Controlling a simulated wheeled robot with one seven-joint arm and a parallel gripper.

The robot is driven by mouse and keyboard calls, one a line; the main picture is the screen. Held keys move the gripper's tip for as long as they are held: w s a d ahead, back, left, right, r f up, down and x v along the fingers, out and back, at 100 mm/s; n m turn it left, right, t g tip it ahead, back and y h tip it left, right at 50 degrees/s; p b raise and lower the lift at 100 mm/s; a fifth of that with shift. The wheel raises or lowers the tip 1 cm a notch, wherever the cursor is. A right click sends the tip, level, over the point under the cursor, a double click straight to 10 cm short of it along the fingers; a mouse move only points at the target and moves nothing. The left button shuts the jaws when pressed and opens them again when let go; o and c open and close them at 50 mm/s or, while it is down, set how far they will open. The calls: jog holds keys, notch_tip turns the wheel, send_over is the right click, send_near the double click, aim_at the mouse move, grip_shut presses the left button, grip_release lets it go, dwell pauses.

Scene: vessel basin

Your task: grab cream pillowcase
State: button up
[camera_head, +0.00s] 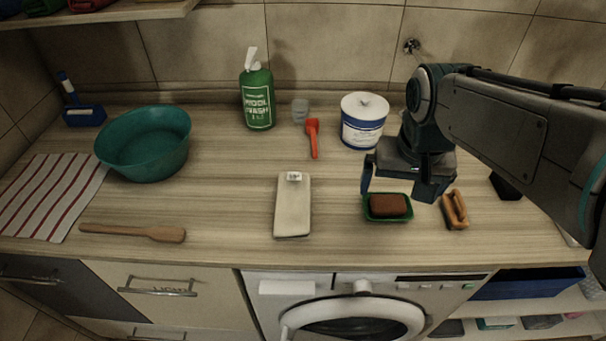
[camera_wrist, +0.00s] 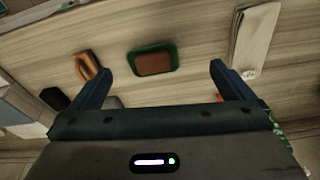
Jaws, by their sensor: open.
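The cream pillowcase (camera_head: 292,207) lies folded flat on the wooden counter, near its front edge, with a small white label at its far end. It also shows at the upper right of the wrist view (camera_wrist: 255,38). My gripper (camera_head: 408,190) is open and empty, above the counter to the right of the pillowcase and apart from it. In the wrist view my gripper's two fingers (camera_wrist: 160,83) are spread wide, with the green soap dish beyond them.
A green dish (camera_head: 387,216) with a brown block and a wooden brush (camera_head: 454,209) lie near my gripper. A teal basin (camera_head: 145,145), striped cloth (camera_head: 50,196) and wooden paddle (camera_head: 133,232) are left.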

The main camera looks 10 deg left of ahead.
jog(key=w+a+n+g, duration=0.1)
jog(key=w+a, duration=0.4)
jog(key=a, duration=0.6)
jog(key=g+b, duration=0.1)
send_over(293, 197)
notch_tip(293, 197, down, 2)
jog(key=f, duration=0.1)
notch_tip(293, 197, down, 8)
jog(key=shift+d+r, duration=0.1)
jog(key=shift+f+p, duration=0.6)
jog(key=shift+f, duration=1.95)
jog(key=c, duration=1.2)
jog(key=shift+r, duration=0.1)
